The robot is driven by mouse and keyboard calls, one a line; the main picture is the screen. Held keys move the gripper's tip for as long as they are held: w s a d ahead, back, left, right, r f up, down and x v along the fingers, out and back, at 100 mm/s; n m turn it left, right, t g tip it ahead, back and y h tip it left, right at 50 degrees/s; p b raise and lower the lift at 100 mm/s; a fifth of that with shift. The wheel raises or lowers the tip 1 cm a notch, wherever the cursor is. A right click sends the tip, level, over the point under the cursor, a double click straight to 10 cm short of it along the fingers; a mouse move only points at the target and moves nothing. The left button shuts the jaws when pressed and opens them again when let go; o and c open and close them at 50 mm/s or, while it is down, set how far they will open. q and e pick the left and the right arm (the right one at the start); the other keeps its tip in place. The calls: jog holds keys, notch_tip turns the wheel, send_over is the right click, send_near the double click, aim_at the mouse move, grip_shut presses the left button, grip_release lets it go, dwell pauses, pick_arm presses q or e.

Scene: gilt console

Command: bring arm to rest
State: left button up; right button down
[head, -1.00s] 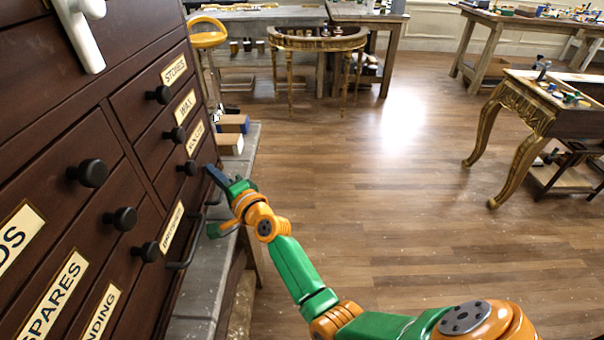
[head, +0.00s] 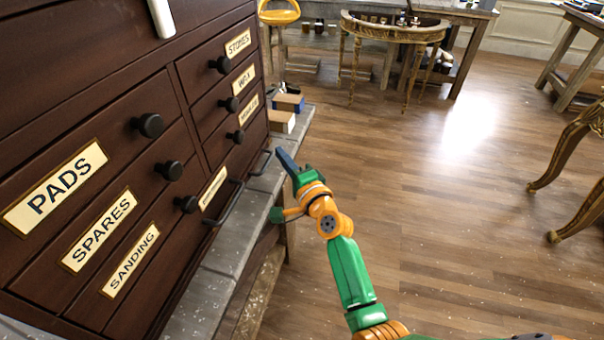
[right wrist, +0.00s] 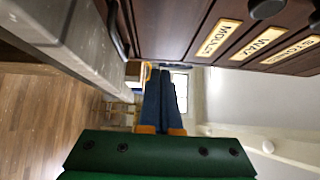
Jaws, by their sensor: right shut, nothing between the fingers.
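My right arm, green and orange, reaches in from the lower right in the head view. My right gripper (head: 287,164) is in front of the lower right part of the dark drawer cabinet (head: 110,95), apart from its knobs and handles. Its dark blue fingers (right wrist: 165,98) lie together in the right wrist view, with nothing between them. Beyond them in that view are labelled drawer fronts at upper right and a pale wall. My left gripper does not show.
Two small boxes (head: 282,121) sit on the bench's far end. A gilt console (head: 394,32) stands at the back.

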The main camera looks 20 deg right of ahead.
jog(key=s+d, duration=0.1)
jog(key=s, duration=0.6)
jog(key=s+a+f+n+g+h, duration=0.1)
jog(key=s+f+n+g, duration=0.35)
jog(key=f, duration=0.85)
jog(key=s+f+n+g, duration=0.3)
jog(key=s+f, duration=0.2)
jog(key=f, duration=0.9)
jog(key=s+d+f+n+g, duration=0.2)
jog(key=s+f, duration=0.3)
jog(key=s, duration=0.5)
jog(key=s+d+f+n+g+h, duration=0.1)
jog(key=s+f+n+g, duration=0.3)
jog(key=s, duration=0.6)
jog(key=s+d+f+n+g+h, duration=0.1)
jog(key=s+d+f+n+g, duration=0.2)
jog(key=s+f+n, duration=0.2)
jog(key=s+f, duration=0.3)
jog(key=s, duration=0.3)
jog(key=shift+d+f, duration=0.2)
jog(key=shift+d, duration=0.1)
